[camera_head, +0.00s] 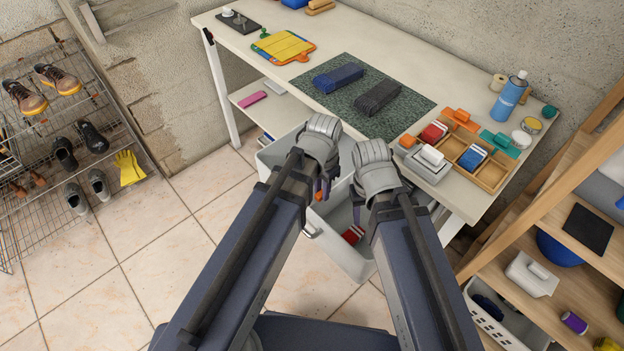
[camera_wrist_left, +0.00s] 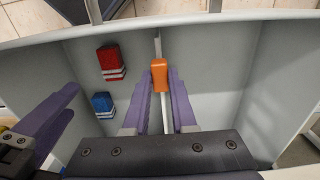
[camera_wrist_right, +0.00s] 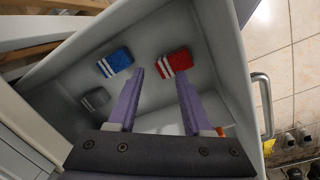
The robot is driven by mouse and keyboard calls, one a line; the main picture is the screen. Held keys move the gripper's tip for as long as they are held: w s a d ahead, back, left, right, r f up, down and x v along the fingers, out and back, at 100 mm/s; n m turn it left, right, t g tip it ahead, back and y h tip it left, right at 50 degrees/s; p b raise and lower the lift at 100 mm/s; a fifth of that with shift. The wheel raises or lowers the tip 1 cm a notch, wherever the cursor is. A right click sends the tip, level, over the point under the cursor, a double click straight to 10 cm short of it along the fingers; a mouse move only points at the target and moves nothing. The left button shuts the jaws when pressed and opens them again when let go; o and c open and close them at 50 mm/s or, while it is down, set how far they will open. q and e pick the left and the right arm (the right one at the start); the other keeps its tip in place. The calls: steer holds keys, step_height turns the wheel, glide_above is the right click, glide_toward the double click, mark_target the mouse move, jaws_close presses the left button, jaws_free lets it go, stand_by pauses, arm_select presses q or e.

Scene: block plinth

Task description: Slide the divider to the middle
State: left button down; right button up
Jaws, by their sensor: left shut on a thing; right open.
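The divider (camera_wrist_left: 158,46) is a thin pale panel standing upright in an open white-grey drawer (camera_head: 340,262). Its orange handle (camera_wrist_left: 160,75) sits between the fingers of my left gripper (camera_wrist_left: 161,104), which is shut on it. In the left wrist view the divider looks roughly midway between the side walls; I cannot tell exactly. In the head view my left gripper (camera_head: 322,188) is over the drawer and hides most of the divider. My right gripper (camera_wrist_right: 158,88) is open and empty over the drawer, with a red block (camera_wrist_right: 172,64) and a blue block (camera_wrist_right: 115,62) below.
A grey block (camera_wrist_right: 96,98) also lies in the drawer. The red and blue blocks are on one side of the divider; the floor on the other side looks bare in the left wrist view. The table (camera_head: 375,38) stands behind, with a wooden tray (camera_head: 490,172) near its front edge.

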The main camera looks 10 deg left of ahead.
arm_select(q)
steer(key=c, duration=0.7)
jaws_free()
step_height(320, 180, up, 8)
steer(key=p, duration=0.8)
steer(key=shift+f, duration=0.1)
steer(key=shift+s+d+n+y, duration=0.1)
steer(key=shift+s+n+y, duration=0.2)
steer(key=shift+s+n, duration=0.95)
steer(key=shift+s+d+n+y, duration=0.1)
steer(key=shift+s+n+y, duration=0.4)
steer(key=shift+s, duration=1.3)
